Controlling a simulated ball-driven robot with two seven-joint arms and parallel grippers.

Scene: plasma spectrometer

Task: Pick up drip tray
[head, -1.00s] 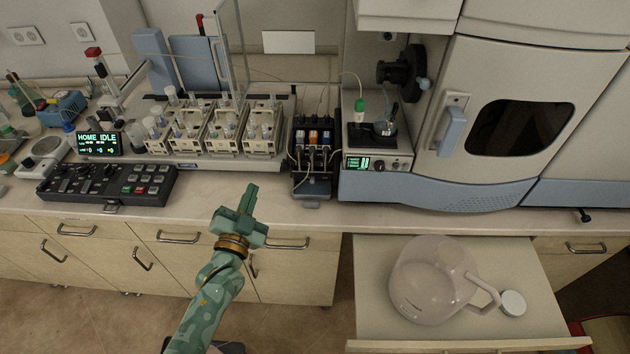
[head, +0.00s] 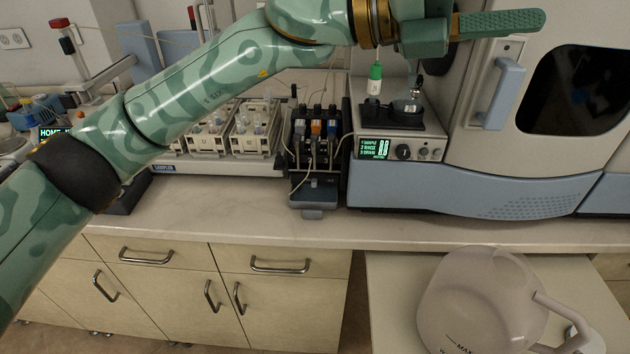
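A shallow dark grey-blue tray (head: 314,194) sits at the foot of the pump with coloured cassettes, near the counter's front edge; it looks like the drip tray. Nothing holds it. My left arm crosses the upper picture from the left. Its green gripper (head: 535,20) is at the top right, in front of the big instrument, well above the tray and to its right. I see the fingers side-on and cannot tell whether they are open; no held object shows. My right gripper is not in view.
A big translucent jug (head: 478,300) stands on a pulled-out board at the lower right. The counter front (head: 235,215) is clear.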

